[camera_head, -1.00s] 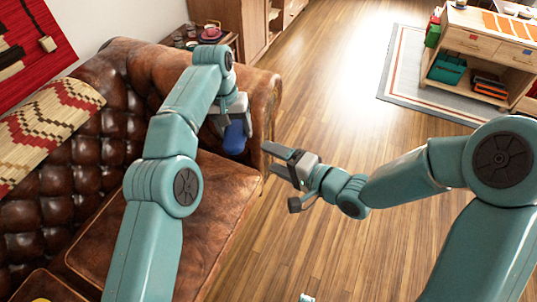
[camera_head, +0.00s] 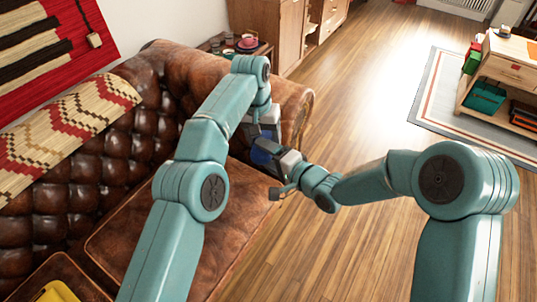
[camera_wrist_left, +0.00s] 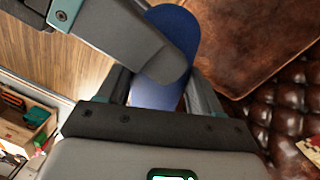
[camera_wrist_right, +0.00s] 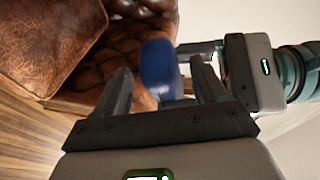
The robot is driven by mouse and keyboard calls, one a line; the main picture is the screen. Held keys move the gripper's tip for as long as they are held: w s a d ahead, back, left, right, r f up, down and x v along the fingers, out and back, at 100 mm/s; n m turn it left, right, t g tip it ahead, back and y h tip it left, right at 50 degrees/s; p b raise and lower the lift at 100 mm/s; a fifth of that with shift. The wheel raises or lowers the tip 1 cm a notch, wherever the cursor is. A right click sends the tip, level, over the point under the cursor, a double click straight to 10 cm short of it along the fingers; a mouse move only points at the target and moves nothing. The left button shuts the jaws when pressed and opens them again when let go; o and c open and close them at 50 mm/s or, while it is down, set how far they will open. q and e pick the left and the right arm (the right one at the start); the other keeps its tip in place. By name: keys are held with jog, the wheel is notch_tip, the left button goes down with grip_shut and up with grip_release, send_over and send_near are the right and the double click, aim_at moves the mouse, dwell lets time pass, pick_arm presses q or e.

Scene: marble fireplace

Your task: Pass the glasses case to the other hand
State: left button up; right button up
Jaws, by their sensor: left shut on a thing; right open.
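The glasses case is blue with rounded ends. In the head view the case (camera_head: 262,156) hangs below my left gripper (camera_head: 262,133), which is shut on it. The left wrist view shows the case (camera_wrist_left: 172,60) between the left fingers, partly covered by my right gripper. My right gripper (camera_head: 268,153) is open at the case, its fingers partly hidden in the head view. In the right wrist view the case (camera_wrist_right: 160,70) stands between the right fingers (camera_wrist_right: 165,88), with a gap at the left finger; contact on the right side is unclear.
The brown leather sofa (camera_head: 95,195) lies below and to the left of the grippers. A side table (camera_head: 240,48) with cups stands behind its arm. A wooden shelf unit (camera_head: 510,70) stands on a rug (camera_head: 425,115) at the right. The wooden floor (camera_head: 360,235) is open.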

jog(key=c, duration=1.2)
pick_arm(q)
jog(key=o, duration=1.2)
jog(key=shift+c, duration=0.2)
pick_arm(e)
jog(key=shift+c, duration=0.5)
pick_arm(q)
jog(key=shift+w, duration=0.1)
